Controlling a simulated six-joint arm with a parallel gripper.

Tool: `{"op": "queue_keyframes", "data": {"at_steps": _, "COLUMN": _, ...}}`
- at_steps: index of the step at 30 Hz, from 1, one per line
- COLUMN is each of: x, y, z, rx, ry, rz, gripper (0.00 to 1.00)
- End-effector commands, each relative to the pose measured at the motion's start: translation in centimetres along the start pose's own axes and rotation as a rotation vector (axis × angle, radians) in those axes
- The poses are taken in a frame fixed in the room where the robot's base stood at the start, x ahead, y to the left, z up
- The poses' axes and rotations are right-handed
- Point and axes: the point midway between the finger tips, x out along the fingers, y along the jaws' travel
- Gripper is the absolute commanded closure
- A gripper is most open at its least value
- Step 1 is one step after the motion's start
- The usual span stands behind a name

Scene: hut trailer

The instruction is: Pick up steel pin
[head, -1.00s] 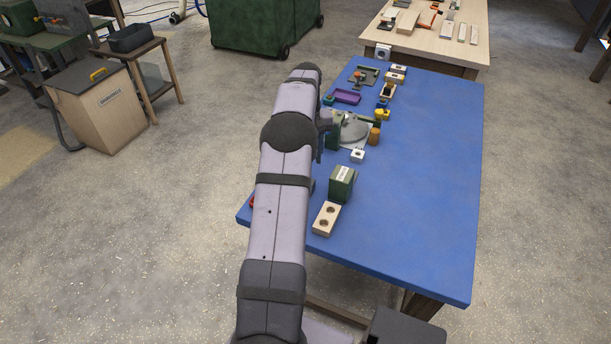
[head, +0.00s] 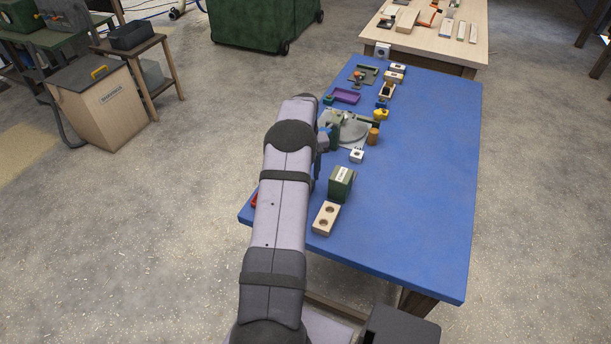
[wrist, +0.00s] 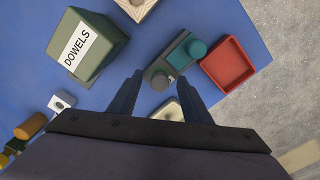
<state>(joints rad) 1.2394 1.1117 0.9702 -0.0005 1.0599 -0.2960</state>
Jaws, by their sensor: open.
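In the wrist view my gripper (wrist: 160,77) is open, pointing at the blue table with nothing between its fingers. The grey piece may be the steel pin, but I cannot tell for sure. In the head view my arm hides the gripper and this block.
A green box labelled DOWELS (wrist: 88,45) stands left of the fingers, a red tray (wrist: 228,66) to the right near the table edge. A wooden block with two holes (head: 326,218) is near the DOWELS box. The blue table's right side (head: 430,180) is clear.

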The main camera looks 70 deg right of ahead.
Motion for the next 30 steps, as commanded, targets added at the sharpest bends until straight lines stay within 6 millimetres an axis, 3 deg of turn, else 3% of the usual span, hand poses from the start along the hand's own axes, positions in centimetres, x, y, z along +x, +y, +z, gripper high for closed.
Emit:
{"op": "queue_keyframes", "data": {"at_steps": 8, "x": 0.3, "y": 0.0, "z": 0.0, "rx": 0.0, "ry": 0.0, "rz": 0.0, "gripper": 0.56}}
{"op": "queue_keyframes", "data": {"at_steps": 14, "x": 0.3, "y": 0.0, "z": 0.0, "rx": 0.0, "ry": 0.001, "rz": 0.0, "gripper": 1.0}}
{"op": "queue_keyframes", "data": {"at_steps": 23, "x": 0.1, "y": 0.0, "z": 0.0, "rx": 0.0, "ry": 0.002, "rz": 0.001, "gripper": 1.0}}
{"op": "queue_keyframes", "data": {"at_steps": 30, "x": -1.8, "y": 0.1, "z": -0.1, "rx": 0.0, "ry": 0.005, "rz": 0.002, "gripper": 1.0}}
